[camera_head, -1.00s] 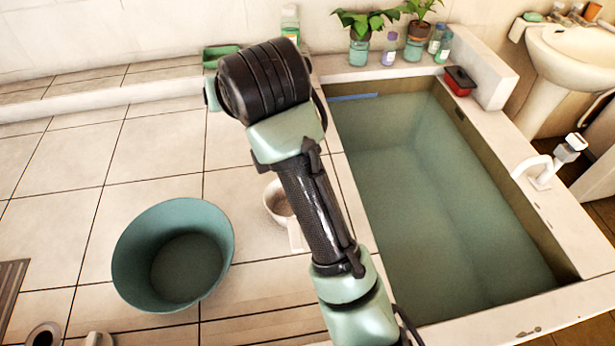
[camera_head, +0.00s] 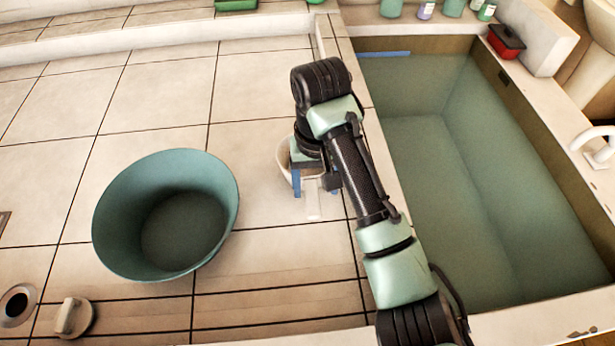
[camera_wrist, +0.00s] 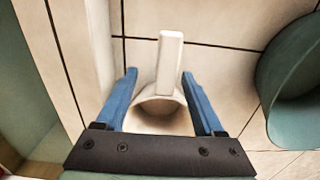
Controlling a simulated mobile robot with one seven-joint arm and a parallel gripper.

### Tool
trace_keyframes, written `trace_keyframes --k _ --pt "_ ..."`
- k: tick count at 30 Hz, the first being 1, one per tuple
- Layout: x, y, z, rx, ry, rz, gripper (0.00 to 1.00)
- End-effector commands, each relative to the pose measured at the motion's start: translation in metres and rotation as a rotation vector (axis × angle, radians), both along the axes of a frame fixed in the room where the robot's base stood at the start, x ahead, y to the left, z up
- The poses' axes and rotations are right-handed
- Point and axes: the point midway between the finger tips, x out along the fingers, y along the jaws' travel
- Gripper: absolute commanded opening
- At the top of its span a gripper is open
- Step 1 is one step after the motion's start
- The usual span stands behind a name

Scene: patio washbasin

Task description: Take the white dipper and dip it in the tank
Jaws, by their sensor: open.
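The white dipper (camera_head: 284,160) stands on the tiled floor between the teal basin and the tank, its handle (camera_head: 313,202) pointing toward the front. In the wrist view the dipper (camera_wrist: 160,118) lies between my gripper's two blue fingers, its handle (camera_wrist: 170,62) reaching away past the fingertips. My gripper (camera_wrist: 160,78) is open, with gaps between each finger and the handle. In the head view my gripper (camera_head: 305,190) is directly over the dipper and hides part of its bowl. The tank (camera_head: 345,60) of greenish water is to the right.
A large teal basin (camera_head: 115,215) stands on the floor left of the dipper. The tank's raised pale edge runs close along the dipper's right side. A red box (camera_head: 506,42) and several bottles stand on the tank's rim. A drain (camera_head: 17,304) and its plug (camera_head: 73,317) are front left.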

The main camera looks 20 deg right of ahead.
Motion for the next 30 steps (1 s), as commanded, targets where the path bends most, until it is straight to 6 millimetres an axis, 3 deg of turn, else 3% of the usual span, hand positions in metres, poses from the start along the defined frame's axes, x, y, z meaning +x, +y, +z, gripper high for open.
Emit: trace_keyframes --k 5,14,23,30 --pt "0.001 0.001 -0.01 0.0 0.0 0.001 0.7" --pt "0.005 0.007 -0.051 0.001 0.001 0.001 0.7" --pt "0.005 0.007 -0.056 0.0 -0.002 0.001 0.7" --pt "0.005 0.007 -0.055 0.001 -0.001 0.001 0.29"
